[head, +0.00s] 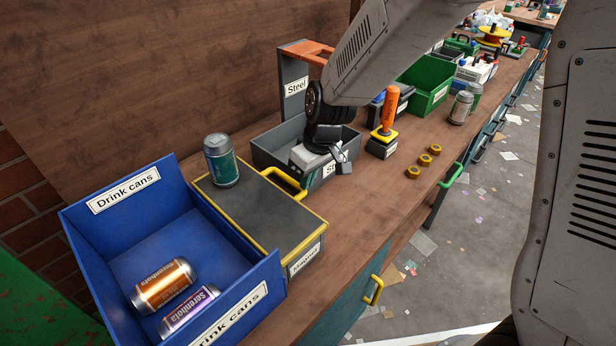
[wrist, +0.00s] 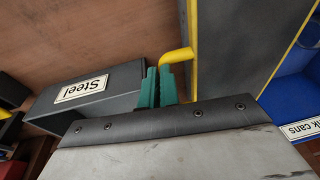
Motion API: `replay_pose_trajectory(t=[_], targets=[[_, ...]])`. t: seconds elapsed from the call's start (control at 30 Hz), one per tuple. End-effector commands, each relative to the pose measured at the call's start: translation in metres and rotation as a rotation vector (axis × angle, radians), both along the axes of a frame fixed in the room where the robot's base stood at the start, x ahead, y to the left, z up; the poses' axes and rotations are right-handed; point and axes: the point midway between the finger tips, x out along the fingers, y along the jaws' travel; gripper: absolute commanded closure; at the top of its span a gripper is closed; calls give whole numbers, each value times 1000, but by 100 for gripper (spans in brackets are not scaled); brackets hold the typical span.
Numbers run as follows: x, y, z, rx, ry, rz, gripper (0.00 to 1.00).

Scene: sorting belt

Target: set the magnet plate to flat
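The magnet plate (head: 262,213) is a dark grey slab with yellow edges on a box labelled "Magnet". It looks about level. A green-blue can (head: 221,162) stands upright on its far left part. The yellow handle (head: 287,184) sticks out on the side facing the steel bin. In the wrist view the plate (wrist: 232,40) is at the right, and its handle (wrist: 178,57) bends in behind my teal fingertips. My gripper (wrist: 158,72) has its fingers close together with a narrow gap, right at the handle. The fingers hide part of the handle, so their grip is unclear.
A grey "Steel" bin (head: 266,149) stands beside the plate, under my wrist. A blue "Drink cans" bin (head: 150,215) with two cans is close on the near left. An orange-handled stick on a yellow-black base (head: 387,125) and brass nuts (head: 424,160) lie to the right.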

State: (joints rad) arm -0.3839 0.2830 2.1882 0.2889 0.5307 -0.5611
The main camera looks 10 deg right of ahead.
Motion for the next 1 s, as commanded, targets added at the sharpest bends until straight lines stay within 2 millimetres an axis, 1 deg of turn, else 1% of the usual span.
replay_pose_trajectory(t=[0.07,0.17,0.4,0.5,0.6,0.73,0.87,0.93,0.97,1.0], targets=[[-3,-4,5,-3,7,1,100],[-2,-7,24,0,0,1,100],[-2,-21,81,3,-7,0,100],[-3,-27,101,3,-8,1,100],[-4,-31,117,2,-6,2,100],[-4,-34,130,2,-4,1,100],[-6,-36,135,2,10,-24,100],[-16,-41,129,-14,56,-62,100],[-24,-44,125,-25,82,-78,100],[-36,-49,124,-39,110,-105,100]])
